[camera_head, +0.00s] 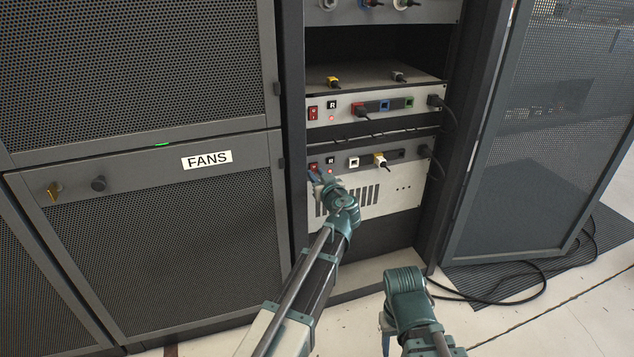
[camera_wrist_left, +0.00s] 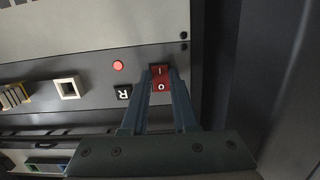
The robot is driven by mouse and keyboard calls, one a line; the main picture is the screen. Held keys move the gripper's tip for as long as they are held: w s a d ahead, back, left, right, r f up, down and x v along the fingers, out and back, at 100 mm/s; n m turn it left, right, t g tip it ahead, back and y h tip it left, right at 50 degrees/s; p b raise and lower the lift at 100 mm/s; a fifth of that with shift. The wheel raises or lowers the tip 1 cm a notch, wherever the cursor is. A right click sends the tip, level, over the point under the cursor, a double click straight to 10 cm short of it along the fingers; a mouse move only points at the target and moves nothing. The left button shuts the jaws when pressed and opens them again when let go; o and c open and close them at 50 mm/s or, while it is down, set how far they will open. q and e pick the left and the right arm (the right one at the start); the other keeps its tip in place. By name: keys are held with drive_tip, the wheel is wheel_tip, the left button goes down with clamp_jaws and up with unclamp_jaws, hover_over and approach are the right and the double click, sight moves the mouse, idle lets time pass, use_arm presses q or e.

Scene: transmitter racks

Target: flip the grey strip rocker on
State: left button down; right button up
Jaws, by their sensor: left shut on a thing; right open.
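The red rocker (camera_head: 313,166) sits at the left end of the grey strip on the lower unit. In the left wrist view the rocker (camera_wrist_left: 160,73) shows its I and O marks. My left gripper (camera_wrist_left: 162,80) is shut on the rocker, one finger on each side. It also shows in the head view (camera_head: 318,175), partly covering the rocker. A red lamp (camera_wrist_left: 118,65) beside the rocker looks lit. My right gripper (camera_head: 387,333) is low in front of the rack, away from the units; it is open and partly hidden by its own wrist.
Above is a white-fronted unit with its own red rocker (camera_head: 313,113), lamp and plugged connectors. The FANS panel (camera_head: 205,160) closes the left side. A mesh door (camera_head: 535,130) stands open at right. A black cable (camera_head: 500,297) lies on the floor.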

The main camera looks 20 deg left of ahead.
use_arm(q)
drive_tip(key=c, duration=0.7)
unclamp_jaws()
drive_tip(key=p+v, duration=0.2)
drive_tip(key=v, duration=1.2)
drive_tip(key=shift+a+f, duration=0.1)
drive_tip(key=shift+a, duration=0.05)
